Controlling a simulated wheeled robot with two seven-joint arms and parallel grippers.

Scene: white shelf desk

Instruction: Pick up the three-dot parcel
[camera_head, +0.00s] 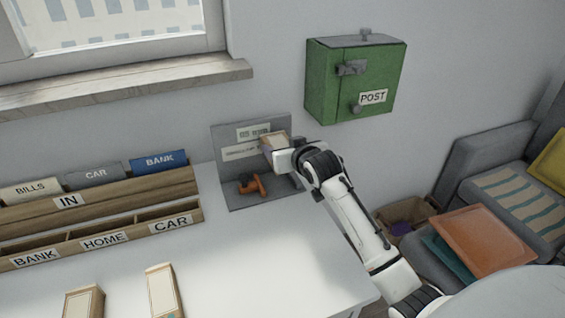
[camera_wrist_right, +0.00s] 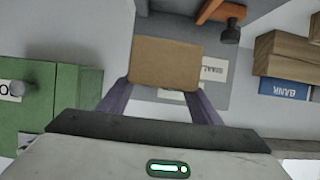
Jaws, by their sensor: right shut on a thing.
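My right gripper (camera_head: 279,148) is shut on a small tan parcel (camera_head: 268,140), held up in front of the grey stand at the back of the desk. In the right wrist view the parcel (camera_wrist_right: 166,62) shows a plain brown face between the two fingers. No dots can be made out on it. Two other pale parcels stand at the front of the desk, one (camera_head: 84,302) at the left and one (camera_head: 162,290) to its right; their marks cannot be read. My left gripper is not in view.
The grey stand (camera_head: 228,143) has labels and an orange-handled thing (camera_head: 253,185). A wooden IN rack (camera_head: 110,201) and a BANK, HOME, CAR tray (camera_head: 135,228) lie left. A green POST box (camera_head: 330,83) hangs on the wall. The desk's middle (camera_head: 240,260) is clear.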

